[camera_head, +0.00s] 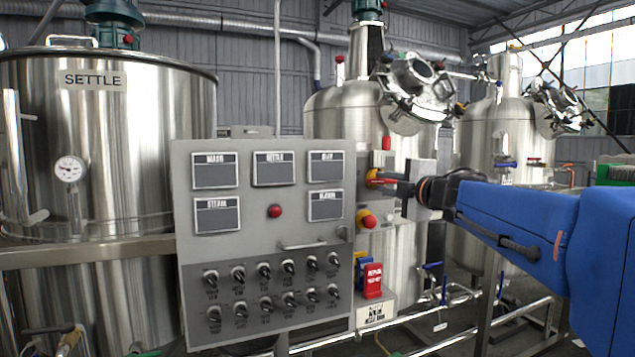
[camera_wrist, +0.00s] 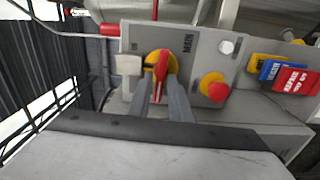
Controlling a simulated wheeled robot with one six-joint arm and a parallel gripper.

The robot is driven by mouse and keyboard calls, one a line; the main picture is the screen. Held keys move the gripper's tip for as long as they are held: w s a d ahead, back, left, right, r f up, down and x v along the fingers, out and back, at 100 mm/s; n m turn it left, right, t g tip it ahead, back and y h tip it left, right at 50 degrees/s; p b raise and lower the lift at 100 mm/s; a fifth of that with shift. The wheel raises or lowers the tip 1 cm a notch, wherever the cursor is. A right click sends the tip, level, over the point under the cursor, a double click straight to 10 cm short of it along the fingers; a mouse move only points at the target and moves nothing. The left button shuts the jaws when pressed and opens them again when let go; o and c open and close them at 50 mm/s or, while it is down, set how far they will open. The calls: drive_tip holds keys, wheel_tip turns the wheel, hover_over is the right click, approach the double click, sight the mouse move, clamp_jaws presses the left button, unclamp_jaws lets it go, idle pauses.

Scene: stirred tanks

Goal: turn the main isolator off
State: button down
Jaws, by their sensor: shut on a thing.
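The main isolator (camera_wrist: 151,60) is a red handle on a yellow round plate, set in a grey box marked MAIN in the wrist view. In the head view the isolator (camera_head: 372,177) shows on the right side of the grey control panel. My gripper (camera_wrist: 163,90) is shut on the red handle, with one finger on each side of it. In the head view my gripper (camera_head: 394,184) reaches the isolator from the right, at the end of my blue-covered arm. The fingers hide part of the handle.
A red emergency button (camera_head: 367,219) on yellow sits just below the isolator. Red and blue tags (camera_head: 372,281) hang lower down. The control panel (camera_head: 262,260) carries several black knobs and a handle bar. Steel tanks (camera_head: 110,150) stand behind, with pipes low on the right.

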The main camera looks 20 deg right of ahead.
drive_tip(key=shift+f+n, duration=0.15)
drive_tip(key=shift+n, duration=0.25)
drive_tip(key=c, duration=1.8)
unclamp_jaws()
drive_tip(key=shift+s, duration=0.15)
